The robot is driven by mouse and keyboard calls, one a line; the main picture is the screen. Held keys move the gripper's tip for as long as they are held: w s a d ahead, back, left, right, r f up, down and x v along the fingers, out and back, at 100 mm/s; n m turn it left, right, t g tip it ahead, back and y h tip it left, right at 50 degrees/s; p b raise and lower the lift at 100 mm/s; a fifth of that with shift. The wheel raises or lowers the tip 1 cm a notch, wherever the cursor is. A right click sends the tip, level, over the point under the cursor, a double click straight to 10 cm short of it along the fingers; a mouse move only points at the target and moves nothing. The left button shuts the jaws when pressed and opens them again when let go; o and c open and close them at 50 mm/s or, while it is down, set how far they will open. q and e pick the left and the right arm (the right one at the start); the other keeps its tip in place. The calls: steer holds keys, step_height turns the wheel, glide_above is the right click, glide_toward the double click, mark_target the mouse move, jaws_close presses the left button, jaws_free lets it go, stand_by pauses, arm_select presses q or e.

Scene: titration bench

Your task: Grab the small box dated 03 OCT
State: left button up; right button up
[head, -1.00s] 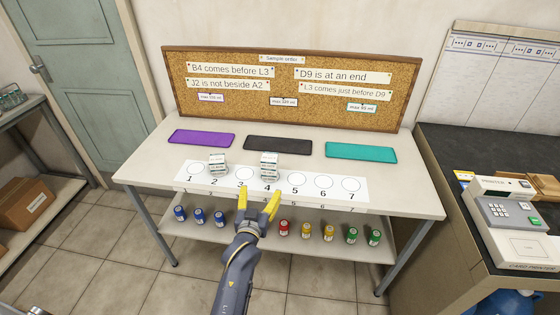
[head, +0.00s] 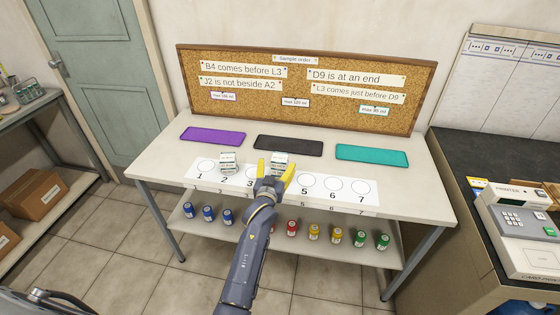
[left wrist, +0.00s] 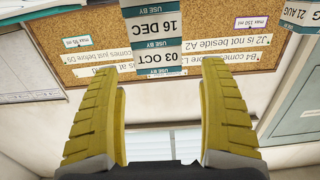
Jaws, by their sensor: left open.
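The small box dated 03 OCT (left wrist: 158,57) shows upside down in the left wrist view, between my fingers and beyond their tips. A box dated 16 DEC (left wrist: 158,27) adjoins it in the same stack. In the head view the stack (head: 280,158) stands near circle 4, its lower part hidden by my gripper. As the wrist view is inverted, the 03 OCT box appears to be the top one. My left gripper (head: 275,172) is open and empty, in front of the stack, its fingers pointing at it. My right gripper is not in view.
Another stack (head: 228,161) stands near circle 2; its 21 AUG label (left wrist: 294,13) shows in the wrist view. Purple (head: 213,136), black (head: 288,145) and teal (head: 372,154) mats lie behind, bare. Circles 5 to 7 are empty. Coloured bottles (head: 314,232) stand on the lower shelf.

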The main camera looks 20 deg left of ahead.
mark_target(278, 162)
arm_select(q)
steer(key=shift+w+a+f, duration=0.1)
steer(key=shift+w, duration=1.35)
steer(key=shift+w+a, duration=0.1)
steer(key=shift+w, duration=1.3)
steer(key=shift+c, duration=0.4)
steer(key=c, duration=1.2)
